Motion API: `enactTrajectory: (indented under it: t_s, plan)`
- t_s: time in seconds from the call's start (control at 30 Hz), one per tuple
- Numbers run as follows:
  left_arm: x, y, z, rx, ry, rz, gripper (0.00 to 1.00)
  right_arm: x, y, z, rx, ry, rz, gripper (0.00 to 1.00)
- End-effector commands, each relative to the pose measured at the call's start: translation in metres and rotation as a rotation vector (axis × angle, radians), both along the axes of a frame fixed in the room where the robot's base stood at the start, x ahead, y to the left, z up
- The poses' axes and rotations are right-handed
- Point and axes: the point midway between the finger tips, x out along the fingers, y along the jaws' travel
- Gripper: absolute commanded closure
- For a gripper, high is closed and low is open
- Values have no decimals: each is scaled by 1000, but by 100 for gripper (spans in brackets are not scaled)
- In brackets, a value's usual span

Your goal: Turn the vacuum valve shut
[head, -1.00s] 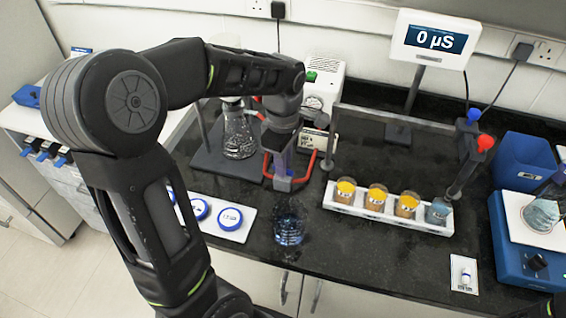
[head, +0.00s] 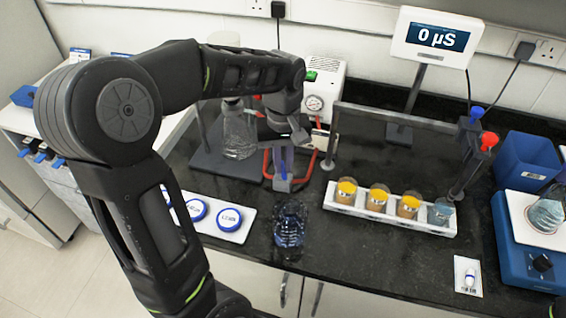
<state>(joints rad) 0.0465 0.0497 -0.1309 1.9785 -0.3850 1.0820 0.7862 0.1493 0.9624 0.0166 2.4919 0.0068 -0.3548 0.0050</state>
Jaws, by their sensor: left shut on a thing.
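The vacuum valve (head: 283,168) is a grey upright part with a blue piece, standing at the middle of the bench with red tubing (head: 267,163) beside it. My left arm reaches over from the left and bends down at the wrist. My left gripper (head: 299,136) is low, just above and behind the blue piece, shut on what looks like the valve's handle. The wrist and fingers hide most of the handle, so its exact angle cannot be told. The white pump box (head: 325,80) with a round gauge (head: 314,103) stands behind. My right gripper is not in view.
A flask (head: 239,135) stands left of the valve, and a dark blue glass vessel (head: 289,228) in front. A white rack (head: 340,208) of several jars is to the right, below a frame. Blue-lidded dishes (head: 229,219) lie front left.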

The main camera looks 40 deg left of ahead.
Motion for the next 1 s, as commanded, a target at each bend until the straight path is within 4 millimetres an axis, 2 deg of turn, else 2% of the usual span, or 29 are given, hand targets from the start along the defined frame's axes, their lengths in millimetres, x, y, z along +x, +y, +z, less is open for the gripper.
enactTrajectory:
  t_s: [0.3, 0.5, 1.0]
  plan:
    - [0, 0, 0, 0, -1, -274, 100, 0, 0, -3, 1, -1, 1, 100]
    - [0, 0, 0, 1, -2, -393, 100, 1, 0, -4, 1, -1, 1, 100]
    - [1, 0, 1, 1, -2, -468, 100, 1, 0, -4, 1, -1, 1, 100]
